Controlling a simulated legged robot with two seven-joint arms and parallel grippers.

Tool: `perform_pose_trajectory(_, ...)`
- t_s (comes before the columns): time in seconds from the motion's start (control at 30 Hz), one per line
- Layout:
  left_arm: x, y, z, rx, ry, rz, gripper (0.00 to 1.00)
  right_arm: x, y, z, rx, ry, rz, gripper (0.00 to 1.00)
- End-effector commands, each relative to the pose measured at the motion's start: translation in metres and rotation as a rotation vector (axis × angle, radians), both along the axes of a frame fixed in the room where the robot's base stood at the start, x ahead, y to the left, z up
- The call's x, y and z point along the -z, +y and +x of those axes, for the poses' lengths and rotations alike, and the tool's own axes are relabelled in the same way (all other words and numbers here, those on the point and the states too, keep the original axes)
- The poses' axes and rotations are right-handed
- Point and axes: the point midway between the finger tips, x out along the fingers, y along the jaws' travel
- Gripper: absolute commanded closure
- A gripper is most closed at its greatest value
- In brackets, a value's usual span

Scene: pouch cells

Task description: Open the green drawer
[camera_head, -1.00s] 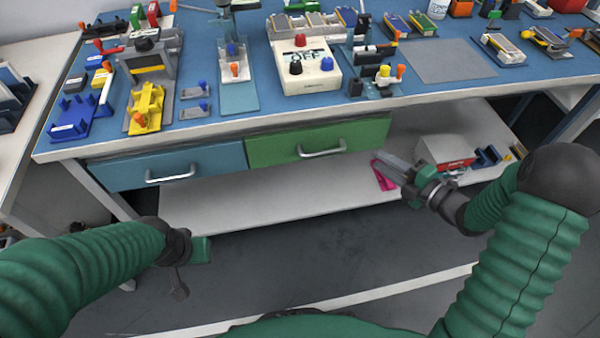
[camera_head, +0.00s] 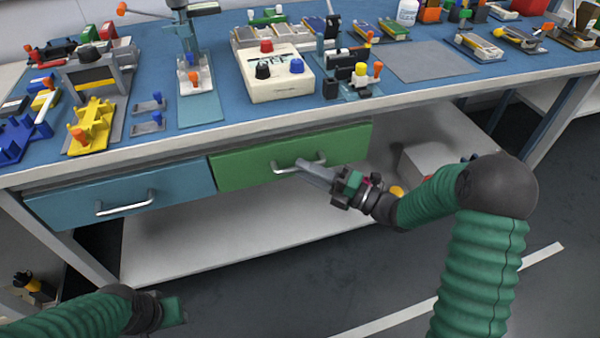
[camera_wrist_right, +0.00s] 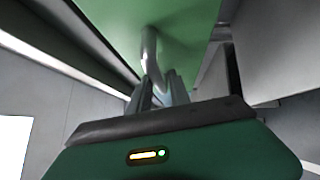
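The green drawer (camera_head: 240,168) sits under the workbench top, and its front looks flush with the blue drawer beside it. Its metal bar handle (camera_head: 284,169) also shows in the right wrist view (camera_wrist_right: 150,48). My right gripper (camera_head: 303,168) is at the handle and covers part of it in the head view. In the right wrist view its two fingers (camera_wrist_right: 160,92) are apart, with the handle's bar reaching down between their tips. I cannot tell whether they touch it. My left gripper (camera_head: 174,310) is low at the left, away from the drawers; its fingers are not clear.
A blue drawer (camera_head: 125,196) with its own handle is left of the green one. A white lower shelf (camera_head: 190,245) runs underneath, with a grey box (camera_head: 425,163) at its right. The blue benchtop (camera_head: 225,125) above carries a control box and many fixtures. Floor in front is clear.

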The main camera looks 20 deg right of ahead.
Motion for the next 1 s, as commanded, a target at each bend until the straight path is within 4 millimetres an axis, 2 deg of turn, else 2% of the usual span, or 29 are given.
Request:
perform_pose_trajectory(0.13, 0.0062, 0.0, -0.0001, 0.0, 0.0, 0.0, 0.64, -0.0009, 0.0115, 0.0103, 0.0, 0.001, 0.001, 0.77)
perform_pose_trajectory(0.4, 0.0056, 0.0, 0.0, 0.0, 0.0, 0.0, 0.64, -0.0029, 0.0133, 0.0122, 0.001, 0.001, 0.002, 0.77)
perform_pose_trajectory(0.6, 0.0057, 0.0, 0.0, 0.0, 0.0, 0.0, 0.64, -0.0025, 0.0132, 0.0122, 0.001, 0.002, 0.001, 1.0)
perform_pose_trajectory(1.0, 0.0059, 0.0, -0.0001, 0.0, 0.0, 0.0, 0.64, -0.0009, 0.0132, 0.012, 0.001, 0.004, 0.0, 1.0)
